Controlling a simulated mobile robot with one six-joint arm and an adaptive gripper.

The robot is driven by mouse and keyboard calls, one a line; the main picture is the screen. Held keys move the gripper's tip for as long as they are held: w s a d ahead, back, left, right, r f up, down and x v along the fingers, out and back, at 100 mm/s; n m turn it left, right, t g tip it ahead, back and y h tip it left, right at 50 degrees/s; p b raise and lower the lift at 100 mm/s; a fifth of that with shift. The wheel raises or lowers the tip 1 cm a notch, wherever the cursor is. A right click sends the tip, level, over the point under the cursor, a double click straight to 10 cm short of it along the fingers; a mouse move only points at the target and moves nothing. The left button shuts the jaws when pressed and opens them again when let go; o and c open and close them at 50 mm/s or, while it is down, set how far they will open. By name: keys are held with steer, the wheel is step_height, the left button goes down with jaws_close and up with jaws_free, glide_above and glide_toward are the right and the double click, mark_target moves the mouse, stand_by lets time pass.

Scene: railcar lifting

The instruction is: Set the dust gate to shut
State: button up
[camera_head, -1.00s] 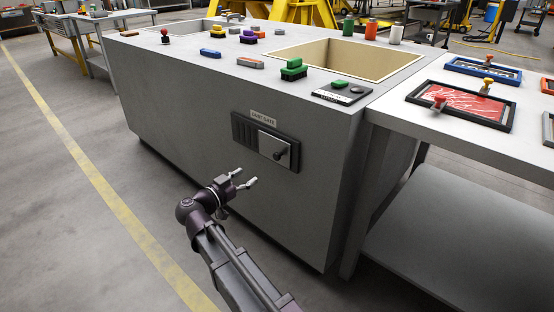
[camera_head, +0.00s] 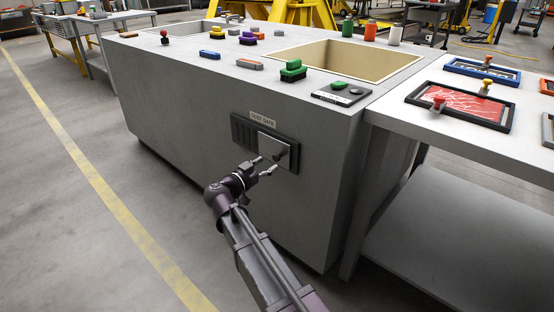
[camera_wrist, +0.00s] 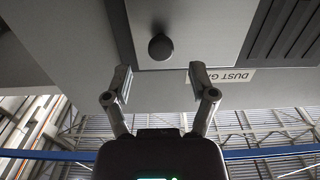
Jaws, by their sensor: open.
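The dust gate (camera_head: 274,147) is a light sliding plate in a dark frame on the front face of the grey cabinet. The plate covers the right part of the frame, and dark slats (camera_head: 241,132) show on the left. A label reading DUST GATE (camera_head: 262,118) sits above it. In the wrist view the plate (camera_wrist: 190,15) carries a round dark knob (camera_wrist: 160,47). My gripper (camera_head: 266,166) is open in front of the plate. In the wrist view its two fingers (camera_wrist: 158,84) point toward the plate, either side of the knob's line, with the knob beyond the tips.
The cabinet top holds several coloured brushes (camera_head: 293,70), an open bin (camera_head: 345,58) and a small panel with a green button (camera_head: 339,86). A table (camera_head: 450,125) with framed screens adjoins at the right. The floor at the left is clear.

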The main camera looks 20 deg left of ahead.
mark_target(274, 158)
steer(key=shift+x, duration=2.4)
jaws_close()
steer(key=shift+a, duration=0.15)
